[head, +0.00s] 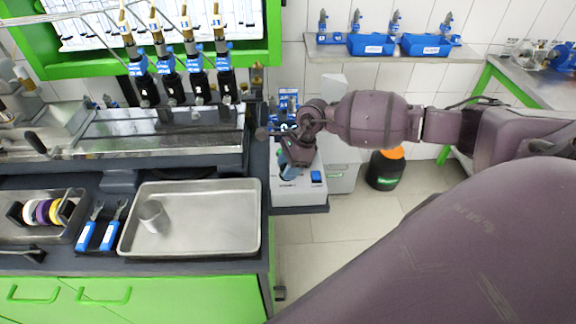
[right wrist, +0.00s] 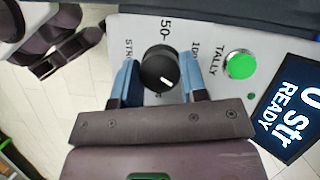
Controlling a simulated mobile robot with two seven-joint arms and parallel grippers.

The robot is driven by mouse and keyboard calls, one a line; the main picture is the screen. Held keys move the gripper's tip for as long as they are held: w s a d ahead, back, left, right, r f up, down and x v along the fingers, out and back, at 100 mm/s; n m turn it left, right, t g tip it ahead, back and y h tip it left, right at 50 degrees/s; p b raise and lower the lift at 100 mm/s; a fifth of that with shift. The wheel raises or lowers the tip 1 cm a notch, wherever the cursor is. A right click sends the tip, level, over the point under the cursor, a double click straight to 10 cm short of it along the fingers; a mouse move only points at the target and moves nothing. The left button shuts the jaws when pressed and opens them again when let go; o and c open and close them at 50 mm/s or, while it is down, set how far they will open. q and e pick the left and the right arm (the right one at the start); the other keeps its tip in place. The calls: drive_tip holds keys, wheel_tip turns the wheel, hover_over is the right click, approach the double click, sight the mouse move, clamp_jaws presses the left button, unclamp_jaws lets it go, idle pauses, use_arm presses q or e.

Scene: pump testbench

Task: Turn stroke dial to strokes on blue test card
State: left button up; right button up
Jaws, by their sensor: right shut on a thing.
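The stroke dial (right wrist: 160,68) is a round black knob with a white pointer line on a light grey panel, marked with 50 and 100. Its pointer points down and slightly right in the right wrist view. My right gripper (right wrist: 158,82) is shut on the dial, with one blue-padded finger on each side. In the head view my right gripper (head: 290,170) reaches down onto the grey control box (head: 308,193) and hides the dial. The display (right wrist: 291,112) reads "0 Str READY". I cannot pick out the blue test card. My left gripper is not in view.
A green TALLY button (right wrist: 240,65) sits close beside the dial. A metal tray (head: 195,238) with a small cylinder (head: 153,216) lies on the bench left of the box. Several blue-labelled pumps or valves (head: 168,68) stand behind. Open floor lies right of the bench.

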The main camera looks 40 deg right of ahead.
drive_tip(key=shift+m, duration=0.3)
drive_tip(key=shift+s+r+m+t+p, duration=0.1)
drive_tip(key=shift+m+t+p, duration=0.3)
drive_tip(key=shift+m, duration=0.5)
drive_tip(key=m+h, duration=0.1)
drive_tip(key=m, duration=0.1)
drive_tip(key=shift+m+t+p, duration=0.3)
drive_tip(key=shift+t+p, duration=0.1)
drive_tip(key=m+t+h, duration=0.1)
drive_tip(key=m, duration=0.3)
drive_tip(key=shift+a, duration=0.1)
drive_tip(key=shift+m+h, duration=0.5)
drive_tip(key=shift+m, duration=0.9)
drive_tip(key=o, duration=0.9)
